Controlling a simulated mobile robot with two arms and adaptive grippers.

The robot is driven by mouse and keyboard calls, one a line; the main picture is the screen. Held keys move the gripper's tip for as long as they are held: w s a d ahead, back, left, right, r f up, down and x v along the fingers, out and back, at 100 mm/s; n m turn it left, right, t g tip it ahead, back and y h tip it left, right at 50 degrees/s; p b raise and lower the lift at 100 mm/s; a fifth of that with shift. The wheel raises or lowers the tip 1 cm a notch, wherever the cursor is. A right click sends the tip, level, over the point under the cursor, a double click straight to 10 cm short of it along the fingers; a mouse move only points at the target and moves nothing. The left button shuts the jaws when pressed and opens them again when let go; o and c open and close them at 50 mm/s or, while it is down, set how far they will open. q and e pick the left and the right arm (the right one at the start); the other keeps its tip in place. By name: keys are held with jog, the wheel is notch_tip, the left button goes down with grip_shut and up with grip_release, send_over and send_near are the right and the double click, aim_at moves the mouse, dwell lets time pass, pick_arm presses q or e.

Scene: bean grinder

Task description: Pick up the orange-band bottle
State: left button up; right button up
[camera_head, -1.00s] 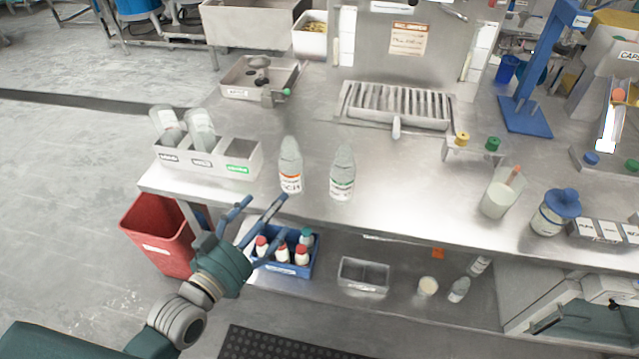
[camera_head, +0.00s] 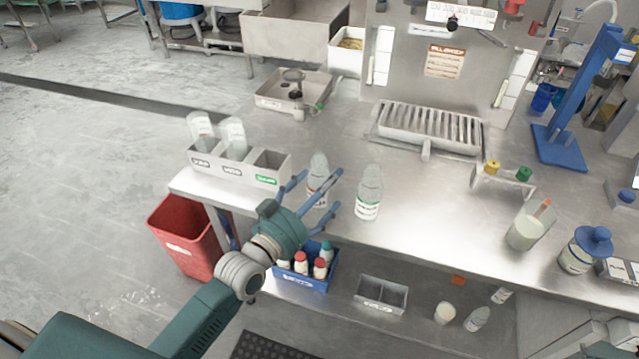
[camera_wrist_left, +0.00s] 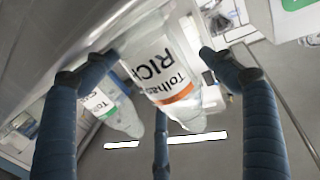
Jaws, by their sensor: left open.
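The orange-band bottle (camera_head: 318,168) stands upright on the steel bench near its front edge, partly hidden by my left gripper's fingers. My left gripper (camera_head: 322,188) is open, with its blue fingers spread around the front and sides of this bottle. In the left wrist view the orange-band bottle (camera_wrist_left: 168,72) lies between the spread fingers (camera_wrist_left: 160,62), with a gap visible beside the right one. The green-band bottle (camera_head: 369,192) stands just right of the gripper; it also shows in the left wrist view (camera_wrist_left: 118,112), behind the left finger. My right gripper is out of view.
A white three-slot bin (camera_head: 225,168) holding two bottles stands left of the gripper. A drain grate (camera_head: 428,130) lies behind. A blue crate (camera_head: 318,277) of small bottles sits on the lower shelf and a red bin (camera_head: 183,238) on the floor.

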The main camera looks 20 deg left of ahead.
pick_arm(q)
jog(key=shift+c, duration=0.2)
jog(key=c, duration=1)
